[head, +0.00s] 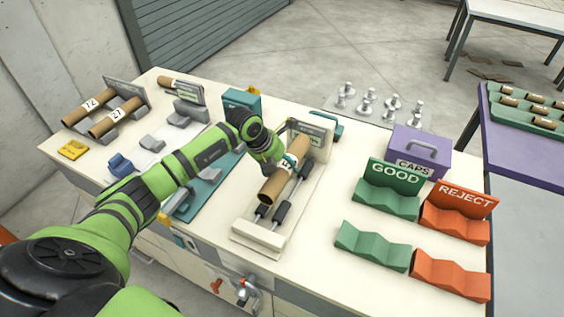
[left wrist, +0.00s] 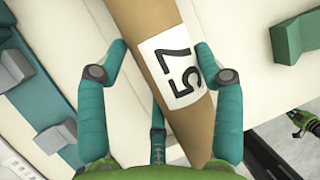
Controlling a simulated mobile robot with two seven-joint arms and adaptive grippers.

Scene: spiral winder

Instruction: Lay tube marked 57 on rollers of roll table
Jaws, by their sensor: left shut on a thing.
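The brown cardboard tube marked 57 (head: 271,188) is held by my left gripper (head: 285,160) over the roll table. In the left wrist view the tube (left wrist: 140,25), with its white label reading 57, runs between the two teal fingers of my left gripper (left wrist: 160,85), which are shut around it. The roll table (head: 258,236) is pale, with dark rollers (head: 282,214) showing below and beside the tube and a display panel at its far end. I cannot tell whether the tube touches the rollers.
Tubes marked 72 (head: 88,107) and 27 (head: 115,118) lie at the far left. Green GOOD (head: 392,176) and orange REJECT (head: 462,200) racks stand right, near a purple CAPS box (head: 418,155). Several metal pieces (head: 365,105) stand behind. Bare tabletop separates the roll table and racks.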

